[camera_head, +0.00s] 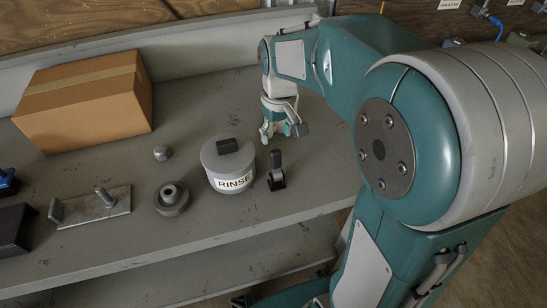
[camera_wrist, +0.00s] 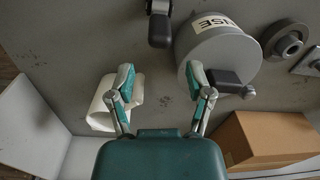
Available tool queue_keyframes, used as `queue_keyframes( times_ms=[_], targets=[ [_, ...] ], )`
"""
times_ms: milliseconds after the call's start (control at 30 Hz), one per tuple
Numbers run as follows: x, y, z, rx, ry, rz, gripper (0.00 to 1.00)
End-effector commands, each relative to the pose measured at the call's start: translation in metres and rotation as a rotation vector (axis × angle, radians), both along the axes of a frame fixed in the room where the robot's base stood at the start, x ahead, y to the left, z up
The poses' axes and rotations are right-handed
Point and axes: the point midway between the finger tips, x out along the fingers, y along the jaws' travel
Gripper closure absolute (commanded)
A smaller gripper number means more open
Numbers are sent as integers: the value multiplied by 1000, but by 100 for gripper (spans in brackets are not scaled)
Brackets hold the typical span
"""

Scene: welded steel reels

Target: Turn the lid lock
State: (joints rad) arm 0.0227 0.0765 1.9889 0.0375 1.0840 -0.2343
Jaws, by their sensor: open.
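A grey round canister (camera_head: 228,170) labelled RINSE stands upright on the bench; in the wrist view the canister (camera_wrist: 206,50) is at upper right. A black bar-shaped piece (camera_head: 227,146) sits on its lid, apparently the lid lock; the bar (camera_wrist: 228,82) also shows in the wrist view. My gripper (camera_head: 277,130) is behind and right of the canister, pointing down. In the wrist view my gripper (camera_wrist: 160,76) has its fingers spread, with nothing between them. Its right finger is near the canister but appears apart from the bar.
A black lever on a base (camera_head: 277,172) stands right of the canister. A grey flanged ring (camera_head: 172,198), a small knob (camera_head: 162,153) and a steel plate with posts (camera_head: 92,207) lie left. A cardboard box (camera_head: 85,100) stands behind. A white roll-like object (camera_wrist: 100,113) is beside my left finger.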

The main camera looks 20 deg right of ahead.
Motion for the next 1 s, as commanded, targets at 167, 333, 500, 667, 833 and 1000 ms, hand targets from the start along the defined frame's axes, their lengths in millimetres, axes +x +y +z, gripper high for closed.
queue_keyframes(
  times_ms=[167, 333, 500, 667, 833, 1000],
  targets=[
    [0, 1, -17, 0, 5, 0, 33],
    [-1, 2, -49, 1, 6, 0, 33],
    [-1, 3, -79, 0, 4, -1, 33],
    [-1, 3, -100, 0, 3, -1, 33],
    [-1, 4, -107, 0, -1, -1, 33],
    [-1, 4, -107, 0, -1, -1, 33]
  ],
)
